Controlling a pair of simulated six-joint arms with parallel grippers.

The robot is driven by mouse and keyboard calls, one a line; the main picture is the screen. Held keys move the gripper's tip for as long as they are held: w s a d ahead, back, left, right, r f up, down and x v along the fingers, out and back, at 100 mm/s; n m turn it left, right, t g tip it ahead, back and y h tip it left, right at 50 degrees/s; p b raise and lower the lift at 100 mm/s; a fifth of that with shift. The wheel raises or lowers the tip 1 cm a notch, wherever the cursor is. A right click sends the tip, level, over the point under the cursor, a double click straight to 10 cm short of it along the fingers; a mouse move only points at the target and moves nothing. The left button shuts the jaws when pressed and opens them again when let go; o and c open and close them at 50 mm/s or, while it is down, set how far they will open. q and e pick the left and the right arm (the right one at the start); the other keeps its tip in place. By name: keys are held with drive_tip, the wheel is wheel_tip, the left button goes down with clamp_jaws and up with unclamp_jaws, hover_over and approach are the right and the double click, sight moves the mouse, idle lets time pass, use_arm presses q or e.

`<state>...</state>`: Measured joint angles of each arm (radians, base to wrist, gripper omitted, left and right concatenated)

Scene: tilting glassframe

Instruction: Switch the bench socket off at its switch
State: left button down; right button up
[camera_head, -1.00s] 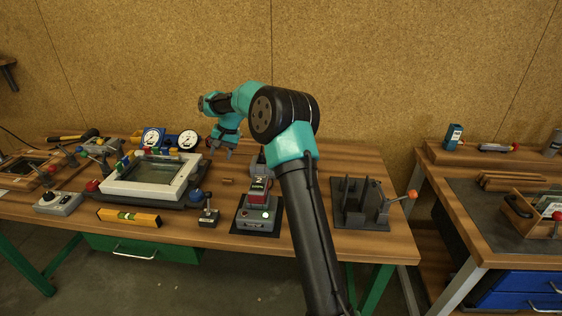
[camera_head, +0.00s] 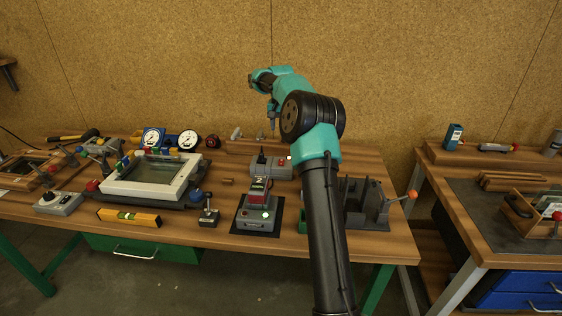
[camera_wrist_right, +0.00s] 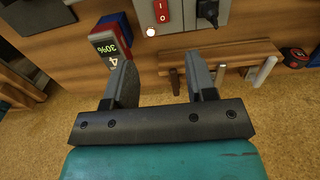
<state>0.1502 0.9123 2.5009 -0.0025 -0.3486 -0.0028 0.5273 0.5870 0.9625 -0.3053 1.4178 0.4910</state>
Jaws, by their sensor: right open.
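The bench socket is a grey box (camera_head: 267,171) in the head view, towards the back of the bench, with a black plug (camera_head: 261,158) in it. Its red rocker switch (camera_head: 282,161) is beside the plug. In the right wrist view, the switch (camera_wrist_right: 161,12) shows I and 0 marks at the top edge, with a bright white lamp (camera_wrist_right: 151,31) near it. I cannot tell which side is pressed. My right gripper (camera_head: 272,128) is above and behind the socket. Its fingers (camera_wrist_right: 162,80) are open, empty and apart from the switch. My left gripper is out of view.
A red and grey unit (camera_head: 256,205) stands on a black mat in front of the socket. A wooden rack (camera_wrist_right: 215,57) lies behind it. A display marked 30% (camera_wrist_right: 110,45) is near the right gripper. A glass frame (camera_head: 152,176) and two gauges stand left.

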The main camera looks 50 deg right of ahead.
sight(281, 164)
wheel_tip(281, 164, down, 16)
idle(0.6)
drive_tip(key=shift+c, duration=0.5)
